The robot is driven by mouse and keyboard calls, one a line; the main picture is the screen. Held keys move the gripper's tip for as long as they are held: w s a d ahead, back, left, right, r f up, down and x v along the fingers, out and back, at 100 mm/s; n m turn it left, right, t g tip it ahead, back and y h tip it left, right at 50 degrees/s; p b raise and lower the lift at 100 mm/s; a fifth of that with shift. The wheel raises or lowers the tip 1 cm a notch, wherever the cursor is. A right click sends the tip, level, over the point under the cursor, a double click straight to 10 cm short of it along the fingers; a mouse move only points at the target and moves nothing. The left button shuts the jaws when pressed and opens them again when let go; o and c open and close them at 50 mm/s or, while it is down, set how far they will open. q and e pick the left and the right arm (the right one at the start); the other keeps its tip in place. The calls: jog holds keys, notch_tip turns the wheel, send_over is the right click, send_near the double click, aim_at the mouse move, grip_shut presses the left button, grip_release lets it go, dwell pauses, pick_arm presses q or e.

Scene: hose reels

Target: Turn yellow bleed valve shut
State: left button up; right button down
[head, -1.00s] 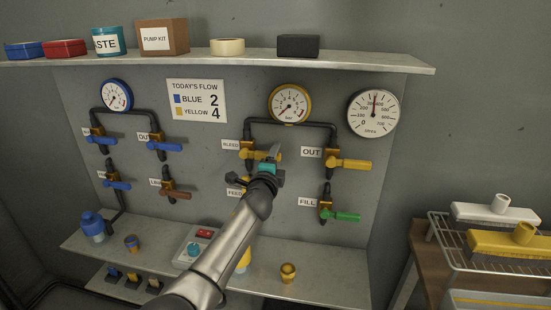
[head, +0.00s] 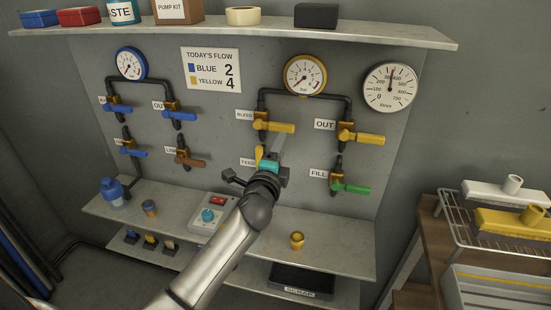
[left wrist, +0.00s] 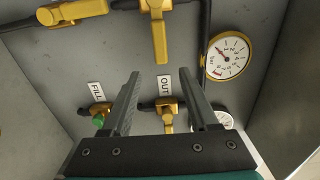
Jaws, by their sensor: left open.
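The yellow bleed valve (head: 278,127) is on the wall panel under the yellow-rimmed gauge, beside the BLEED label. Its handle lies level, pointing right along the panel. In the left wrist view, which is turned sideways, the bleed handle (left wrist: 159,40) is at the top middle, beyond the fingers. My left gripper (head: 270,160) is open and empty, just below the bleed handle and apart from it. Its two fingers (left wrist: 160,78) stand wide in the wrist view. The upright yellow feed handle (head: 260,155) is partly hidden behind the gripper. My right gripper is not in view.
The yellow OUT valve (head: 360,138) and green FILL valve (head: 350,187) are to the right. The yellow gauge (head: 305,75) hangs above. Blue-side valves are at left.

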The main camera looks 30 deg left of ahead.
pick_arm(q)
jog(key=shift+v, duration=2.35)
jog(key=s+d+f+n+g+h+b, duration=0.1)
jog(key=s+f+n+g, duration=0.3)
jog(key=f, duration=0.9)
jog(key=s+d+f+g+h+b, duration=0.15)
jog(key=s+f, duration=0.45)
jog(key=f, duration=0.7)
jog(key=s+d+f+n+g+b, duration=0.15)
jog(key=s+f+g, duration=0.3)
jog(key=f, duration=0.85)
jog(key=s+d+f+n+g, duration=0.1)
jog(key=s+f+n+g, duration=0.1)
jog(key=s+f, duration=0.4)
jog(key=s+d+f+n+g+h+b, duration=0.1)
jog(key=s+f, duration=0.5)
jog(key=s, duration=1)
jog(key=s+d+f+n+g, duration=0.1)
jog(key=s+f+n+g, duration=0.2)
jog(key=s+f, duration=0.4)
jog(key=s+n, duration=0.1)
jog(key=s, duration=0.3)
jog(key=shift+s+d+g+b, duration=0.3)
jog(key=shift+d+b, duration=0.1)
jog(key=shift+w+n+h, duration=0.1)
jog(key=shift+n+h, duration=0.15)
